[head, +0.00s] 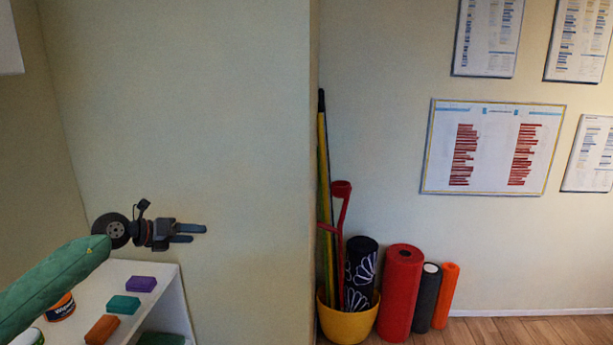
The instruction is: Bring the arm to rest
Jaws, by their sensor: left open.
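My left gripper (190,233) is in the head view at the left, on the end of my green-sleeved arm that comes in from the left. Its two dark fingers point right and are apart, with nothing between them. It is above and to the right of the white shelf's top, in front of the pale wall. My right gripper is not in view.
A white shelf (165,280) holds a purple block (141,284), a teal block (123,305), an orange block (102,329) and a labelled tub (61,308). A yellow pot (347,323) with poles and a red roller (400,293) stand right of the wall corner.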

